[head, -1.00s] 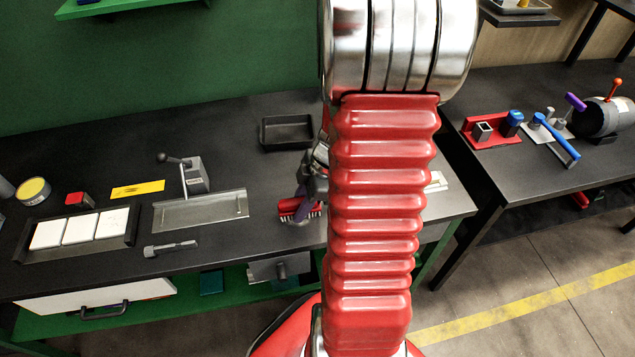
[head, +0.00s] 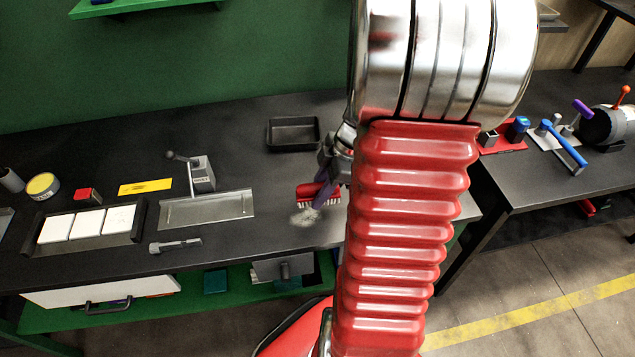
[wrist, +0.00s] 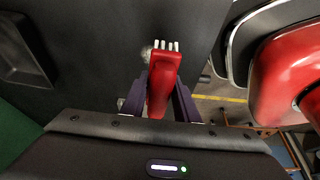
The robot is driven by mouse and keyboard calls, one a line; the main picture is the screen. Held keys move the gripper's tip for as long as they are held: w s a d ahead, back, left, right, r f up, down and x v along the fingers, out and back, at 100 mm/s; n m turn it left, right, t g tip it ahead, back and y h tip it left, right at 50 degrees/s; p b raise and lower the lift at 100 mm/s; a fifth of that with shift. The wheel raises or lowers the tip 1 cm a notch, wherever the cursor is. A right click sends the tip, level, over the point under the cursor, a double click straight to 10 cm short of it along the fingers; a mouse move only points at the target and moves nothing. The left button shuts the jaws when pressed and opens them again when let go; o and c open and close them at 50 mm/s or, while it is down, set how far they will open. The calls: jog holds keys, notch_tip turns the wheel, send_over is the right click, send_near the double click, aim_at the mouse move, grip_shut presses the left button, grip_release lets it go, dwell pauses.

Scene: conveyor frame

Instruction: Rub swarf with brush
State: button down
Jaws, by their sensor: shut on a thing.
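The brush (head: 309,191) has a red body and white bristles. My gripper (head: 325,187) is shut on it with purple fingers on both sides, low over the dark bench. The brush also shows in the wrist view (wrist: 161,85), with its bristles pointing away from my gripper (wrist: 160,95). The swarf (head: 304,217) is a small pale grey patch on the bench, just in front of the bristles. In the wrist view a bit of swarf (wrist: 147,53) shows beside the brush head. Whether the bristles touch the bench is unclear.
A black tray (head: 293,148) lies behind the brush. To the left are a metal plate (head: 206,222), a lever fixture (head: 200,175), a grey tool (head: 175,245) and a rack with white tiles (head: 139,240). My red arm hides the bench's right part.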

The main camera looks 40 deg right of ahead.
jog(key=shift+r, duration=1.05)
